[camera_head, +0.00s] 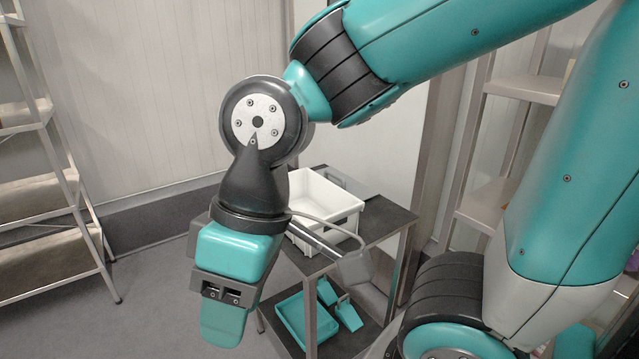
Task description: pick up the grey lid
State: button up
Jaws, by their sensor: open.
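My gripper (222,330) hangs low at left of centre, pointing down, in front of the cart. It is open, and no object shows in it. I see one teal finger clearly; the other is hidden behind it. I cannot make out a grey lid with certainty. The gripper and wrist cover part of the cart's dark top (387,222), so a lid there may be hidden. A grey block with a bar and cable beside the wrist looks like part of my arm.
A white bin (352,213) stands on the cart. The cart's lower shelf holds a teal tray (291,315) and teal scoop-like pieces (348,314). A metal rack (45,190) stands at left, another shelf (484,215) at right. The floor (150,300) at left is clear.

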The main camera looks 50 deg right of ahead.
aim_at(361, 190)
jog(key=z, duration=0.4)
jog(key=i, duration=1.1)
jog(key=z, duration=0.65)
